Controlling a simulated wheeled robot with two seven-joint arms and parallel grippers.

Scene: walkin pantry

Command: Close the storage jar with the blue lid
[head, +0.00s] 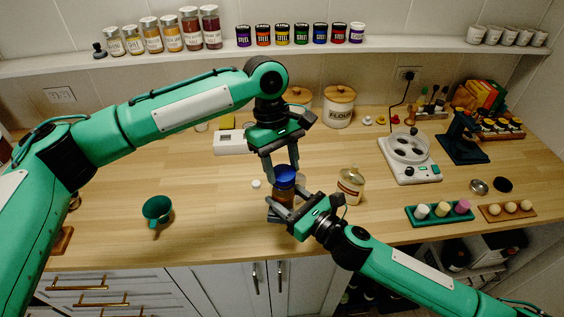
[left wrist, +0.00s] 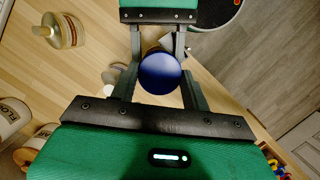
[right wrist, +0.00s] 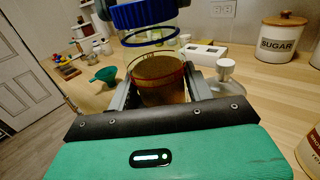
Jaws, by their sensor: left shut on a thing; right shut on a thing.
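The blue lid (head: 284,174) is between the fingers of my left gripper (head: 282,168), which points down from above. In the left wrist view the round lid (left wrist: 160,73) sits between both fingers. The storage jar (head: 283,190) stands on the wooden counter, clear with brown contents. My right gripper (head: 279,205) is shut on the jar, which also shows in the right wrist view (right wrist: 158,80). There the lid (right wrist: 148,13) is above the jar's contents, with a thin blue ring below it. I cannot tell whether the lid touches the jar's rim.
A corked glass jar (head: 350,186) stands close to the right of the storage jar. A green funnel (head: 157,210) is further left.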

